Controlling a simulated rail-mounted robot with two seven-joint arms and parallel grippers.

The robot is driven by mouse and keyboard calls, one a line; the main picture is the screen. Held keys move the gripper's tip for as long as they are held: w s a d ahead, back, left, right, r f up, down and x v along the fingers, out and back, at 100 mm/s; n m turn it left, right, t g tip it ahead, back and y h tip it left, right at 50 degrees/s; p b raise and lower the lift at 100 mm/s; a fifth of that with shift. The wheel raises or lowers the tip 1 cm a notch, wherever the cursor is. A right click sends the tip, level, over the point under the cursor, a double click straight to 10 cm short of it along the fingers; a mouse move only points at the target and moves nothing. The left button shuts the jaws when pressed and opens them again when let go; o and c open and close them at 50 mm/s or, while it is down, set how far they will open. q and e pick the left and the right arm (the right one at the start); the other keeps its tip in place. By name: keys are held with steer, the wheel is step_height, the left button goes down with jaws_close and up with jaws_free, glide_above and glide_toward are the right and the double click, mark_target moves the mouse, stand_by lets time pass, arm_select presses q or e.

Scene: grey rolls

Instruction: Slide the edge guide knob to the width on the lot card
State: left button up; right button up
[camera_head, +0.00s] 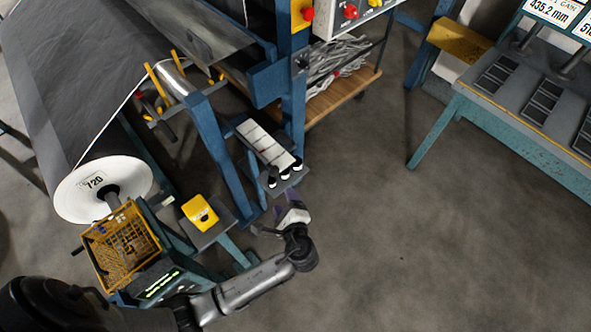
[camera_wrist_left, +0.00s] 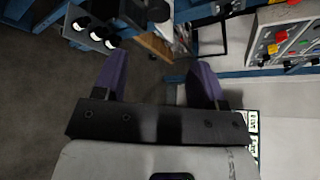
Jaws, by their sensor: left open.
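My left gripper (camera_head: 289,204) is open, with purple fingers; in the left wrist view its fingers (camera_wrist_left: 160,78) are spread with nothing between them. Just beyond it in the head view is a small shelf with several black cylinders with white ends (camera_head: 283,176). They also show at the upper left of the wrist view (camera_wrist_left: 92,38), apart from the fingers. I cannot tell which part is the edge guide knob. Signs with large print, one reading about 435.2 mm (camera_head: 553,13), stand at the top right; I cannot tell if one is the lot card. My right gripper is not in view.
A large grey roll (camera_head: 95,70) on a blue frame fills the left. A yellow crate (camera_head: 124,250) and a yellow box (camera_head: 200,213) stand near my left arm. A control panel with red buttons (camera_head: 350,12) is at the top. The floor (camera_head: 400,240) at right is clear.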

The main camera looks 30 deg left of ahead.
mark_target(274, 174)
arm_select(q)
steer(key=shift+m, duration=0.8)
steer(key=b+x, duration=0.1)
steer(key=x, duration=1.3)
steer(key=shift+s+f, duration=0.1)
steer(key=shift+s, duration=0.1)
